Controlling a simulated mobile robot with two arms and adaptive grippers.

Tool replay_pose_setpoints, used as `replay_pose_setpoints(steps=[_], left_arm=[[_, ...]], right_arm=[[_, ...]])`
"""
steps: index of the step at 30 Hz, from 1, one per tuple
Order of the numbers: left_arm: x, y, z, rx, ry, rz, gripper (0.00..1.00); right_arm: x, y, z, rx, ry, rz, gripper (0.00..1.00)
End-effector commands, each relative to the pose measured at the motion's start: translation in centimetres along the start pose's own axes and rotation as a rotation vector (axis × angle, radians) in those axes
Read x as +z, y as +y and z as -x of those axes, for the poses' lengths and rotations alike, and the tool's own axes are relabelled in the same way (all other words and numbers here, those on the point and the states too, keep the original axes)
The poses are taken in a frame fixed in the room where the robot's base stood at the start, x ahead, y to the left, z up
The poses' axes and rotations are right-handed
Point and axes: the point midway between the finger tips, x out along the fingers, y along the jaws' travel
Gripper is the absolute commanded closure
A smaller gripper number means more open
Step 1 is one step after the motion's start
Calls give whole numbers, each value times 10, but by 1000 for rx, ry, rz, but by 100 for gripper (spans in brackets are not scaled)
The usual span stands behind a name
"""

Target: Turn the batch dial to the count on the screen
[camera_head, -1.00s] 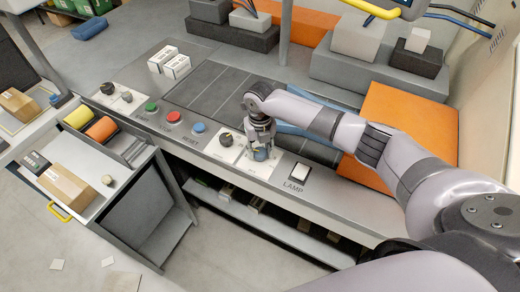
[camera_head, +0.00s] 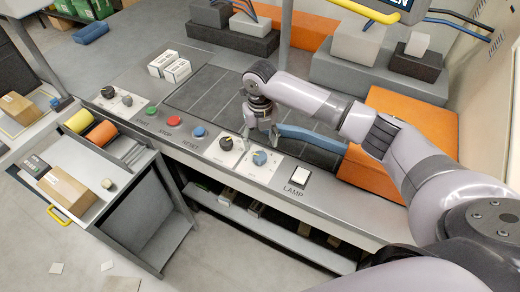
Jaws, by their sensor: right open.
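A blue dial (camera_head: 260,157) sits on a white plate on the grey console, with a black dial (camera_head: 226,143) on the plate to its left. Their labels are too small to read, so I cannot tell which is the batch dial. My right gripper (camera_head: 261,138) is open and empty, just behind and above the blue dial, apart from it. A screen (camera_head: 404,4) is cut off at the top right; only a few letters show and no count is readable. My left gripper is not in view.
Green (camera_head: 151,110), red (camera_head: 172,115) and blue (camera_head: 199,131) buttons line the console left of the dials. Small white boxes (camera_head: 176,70) stand behind. An orange block (camera_head: 390,130) lies by my right arm.

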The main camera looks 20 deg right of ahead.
Motion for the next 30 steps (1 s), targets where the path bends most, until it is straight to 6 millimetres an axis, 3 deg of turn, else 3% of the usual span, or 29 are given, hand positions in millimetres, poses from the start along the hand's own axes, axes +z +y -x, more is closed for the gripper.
replay_pose_setpoints(steps=[4,10,26,30], left_arm=[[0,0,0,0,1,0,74],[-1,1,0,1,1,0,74],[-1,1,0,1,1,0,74],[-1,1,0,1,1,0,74]], right_arm=[[1,0,29,1,-3,0,42],[0,0,47,0,-1,0,42],[0,0,49,0,0,-1,42],[-10,11,36,11,1,-44,42]])
